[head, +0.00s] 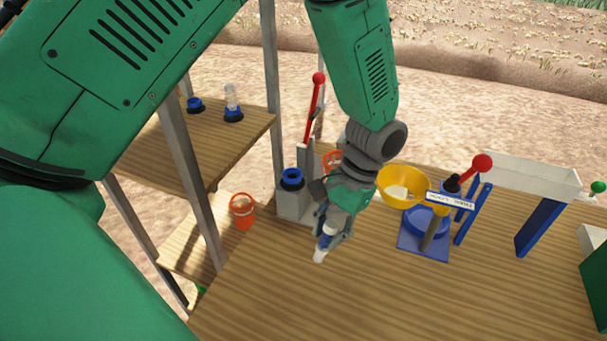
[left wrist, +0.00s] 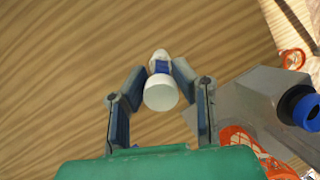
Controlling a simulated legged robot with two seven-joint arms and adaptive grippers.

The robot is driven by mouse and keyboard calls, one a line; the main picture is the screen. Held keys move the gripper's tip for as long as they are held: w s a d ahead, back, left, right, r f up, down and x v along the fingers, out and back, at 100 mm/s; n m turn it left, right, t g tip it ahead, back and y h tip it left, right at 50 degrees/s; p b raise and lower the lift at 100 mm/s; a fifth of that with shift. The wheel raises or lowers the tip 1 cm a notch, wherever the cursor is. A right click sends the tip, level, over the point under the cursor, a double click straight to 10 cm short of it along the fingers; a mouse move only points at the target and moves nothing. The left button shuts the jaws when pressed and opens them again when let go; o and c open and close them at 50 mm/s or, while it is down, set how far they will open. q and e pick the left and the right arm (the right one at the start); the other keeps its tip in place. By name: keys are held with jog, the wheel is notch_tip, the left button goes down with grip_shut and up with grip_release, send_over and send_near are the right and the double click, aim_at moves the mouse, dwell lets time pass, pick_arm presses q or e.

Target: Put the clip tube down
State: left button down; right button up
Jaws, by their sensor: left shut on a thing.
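The clip tube (head: 322,250) is a small white cylinder with a blue band. My left gripper (head: 330,232) is shut on it, and the tube's lower end points down over the wooden table (head: 290,300). In the left wrist view the tube (left wrist: 161,94) sits between the two fingertips of the gripper (left wrist: 160,72), its round white end towards the camera. I cannot tell whether its far end touches the table. My right gripper is in neither view.
A grey block with a blue ring (head: 292,180) and a red-knobbed lever (head: 316,95) stand just left of the gripper. A yellow bowl (head: 404,187) and blue stand (head: 425,240) are right. The table front is clear.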

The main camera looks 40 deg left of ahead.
pick_arm(q)
jog(key=w+a+r+m+t+p, duration=0.2)
jog(key=w+a+r+m+p, duration=0.25)
jog(key=a+r+m, duration=0.35)
jog(key=w+a+r+m+t+p, duration=0.2)
jog(key=w+a+r+m+p, duration=0.3)
jog(key=a+r, duration=0.4)
notch_tip(320, 180, down, 10)
jog(key=m, duration=0.1)
jog(key=shift+s, duration=0.35)
jog(key=shift+f, duration=0.15)
jog(key=shift+f, duration=0.35)
jog(key=c, duration=1.3)
grip_release()
jog(key=shift+r, duration=0.15)
